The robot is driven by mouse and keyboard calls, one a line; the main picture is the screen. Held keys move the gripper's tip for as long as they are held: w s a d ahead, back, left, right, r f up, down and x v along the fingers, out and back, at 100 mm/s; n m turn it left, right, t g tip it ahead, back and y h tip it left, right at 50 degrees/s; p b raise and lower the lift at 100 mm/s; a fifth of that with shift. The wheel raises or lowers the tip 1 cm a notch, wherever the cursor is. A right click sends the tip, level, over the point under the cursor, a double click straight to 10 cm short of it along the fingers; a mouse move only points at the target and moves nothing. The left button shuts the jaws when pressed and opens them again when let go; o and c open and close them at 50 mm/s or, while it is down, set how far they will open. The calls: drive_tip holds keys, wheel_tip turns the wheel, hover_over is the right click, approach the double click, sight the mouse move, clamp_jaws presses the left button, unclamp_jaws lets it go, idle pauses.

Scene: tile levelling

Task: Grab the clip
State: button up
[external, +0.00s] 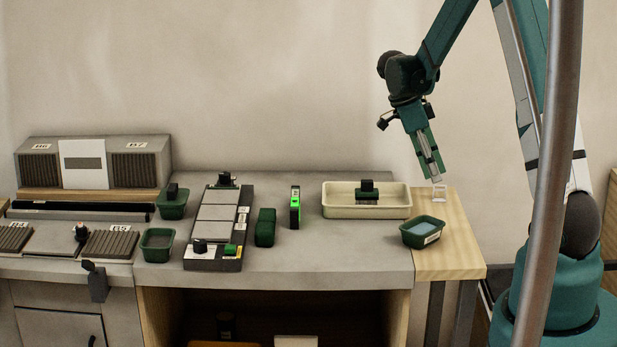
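A small whitish, frame-like piece (439,192), which looks like the clip, is at the back of the wooden side top at the right. My gripper (437,179) points down from above and its fingertips are right at the top of this piece. The fingers look close together. At this size I cannot tell whether they touch or hold the piece, or whether it rests on the wood or hangs just above it.
A green bin with blue contents (422,232) stands just in front. A cream tray (336,208) holds a dark-handled tool. A black-and-green device (295,208), a green block (265,227) and a tile rack (192,262) stand further left. The front of the wooden top (455,258) is clear.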

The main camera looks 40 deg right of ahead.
sight(440, 186)
drive_tip(key=shift+f, duration=0.1)
drive_tip(key=shift+d+x, duration=0.2)
drive_tip(key=shift+x, duration=2.35)
drive_tip(key=shift+c, duration=0.7)
clamp_jaws()
